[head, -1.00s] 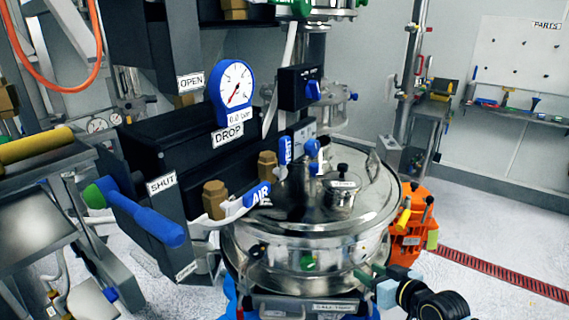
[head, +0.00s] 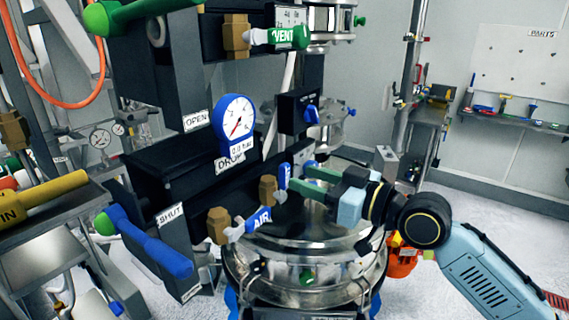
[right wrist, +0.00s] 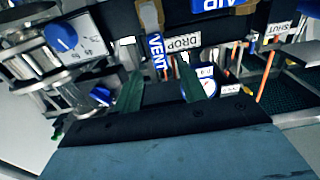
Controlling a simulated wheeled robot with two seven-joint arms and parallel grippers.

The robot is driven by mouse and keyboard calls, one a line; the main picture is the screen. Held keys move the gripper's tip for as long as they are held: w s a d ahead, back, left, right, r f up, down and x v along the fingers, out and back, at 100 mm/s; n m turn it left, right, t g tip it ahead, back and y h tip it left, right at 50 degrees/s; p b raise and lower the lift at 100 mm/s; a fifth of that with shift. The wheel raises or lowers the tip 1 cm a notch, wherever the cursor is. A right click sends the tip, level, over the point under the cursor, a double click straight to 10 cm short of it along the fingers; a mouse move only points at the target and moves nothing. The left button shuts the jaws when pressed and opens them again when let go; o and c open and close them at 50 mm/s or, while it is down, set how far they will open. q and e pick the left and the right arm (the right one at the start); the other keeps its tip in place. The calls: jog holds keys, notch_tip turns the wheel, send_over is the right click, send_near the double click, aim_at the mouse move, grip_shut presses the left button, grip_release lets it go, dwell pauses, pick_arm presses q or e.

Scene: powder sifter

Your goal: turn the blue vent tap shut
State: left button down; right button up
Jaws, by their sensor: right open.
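The blue vent tap (head: 284,177) has a blue handle lettered VENT, standing roughly upright beside a brass fitting (head: 268,190) below the gauge. It also shows in the right wrist view (right wrist: 157,57), just beyond the fingertips and between their lines. My right gripper (head: 309,181) comes in from the right, its green fingers open and pointing at the handle. The fingers show spread and empty in the right wrist view (right wrist: 160,78). In the head view the tips are close to the handle; whether they touch it I cannot tell. My left gripper is not in view.
A blue AIR tap (head: 259,221) sits just below left of the vent tap. A green VENT tap (head: 283,37) is higher up. A long blue lever (head: 150,242) juts out at left. The steel vessel lid (head: 290,249) lies under my right gripper.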

aim_at(288, 172)
jog(key=p+x, duration=0.1)
jog(key=x, duration=0.5)
jog(key=shift+c, duration=0.3)
grip_shut()
